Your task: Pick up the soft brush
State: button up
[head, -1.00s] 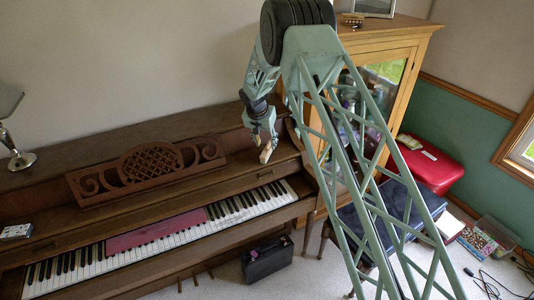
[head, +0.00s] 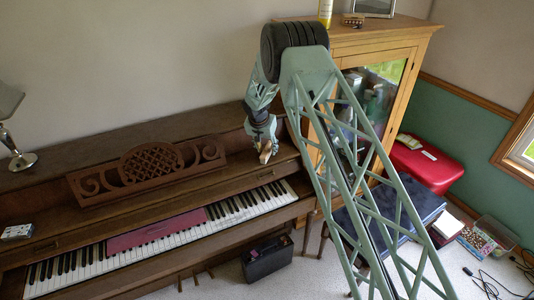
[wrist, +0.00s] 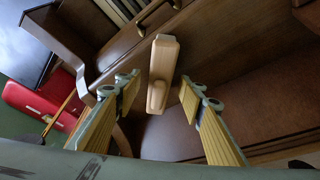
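The soft brush, a pale wooden block-like piece (wrist: 163,72), lies on the dark brown piano top surface in the wrist view; its bristles cannot be made out. In the head view the brush (head: 266,154) shows small on the piano's right end, just below my gripper (head: 263,140). In the wrist view my gripper (wrist: 159,96) is open, with one yellow-padded finger on each side of the brush's near end. Gaps show between the brush and both fingers. I cannot tell how far the fingertips are above the wood.
The carved music stand (head: 148,163) stands left of my gripper. A red cloth strip (head: 157,231) lies over the keys. A wooden glass cabinet (head: 395,60) stands close on the right, with a yellow bottle (head: 325,11) on top. A black case (head: 268,257) is on the floor.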

aim_at(267, 146)
dwell(0.5)
jog(key=c, duration=1)
jog(key=shift+r, duration=0.2)
jog(key=shift+r, duration=1.6)
jog(key=s+d+b, duration=0.1)
jog(key=s, duration=0.4)
jog(key=s+d+r+b, duration=0.1)
jog(key=s, duration=0.4)
jog(key=s+d+b, duration=0.1)
jog(key=s, duration=0.4)
jog(key=shift+s+d+r+b, duration=0.2)
jog(key=shift+s+d+b, duration=0.05)
jog(key=shift+d+b, duration=0.15)
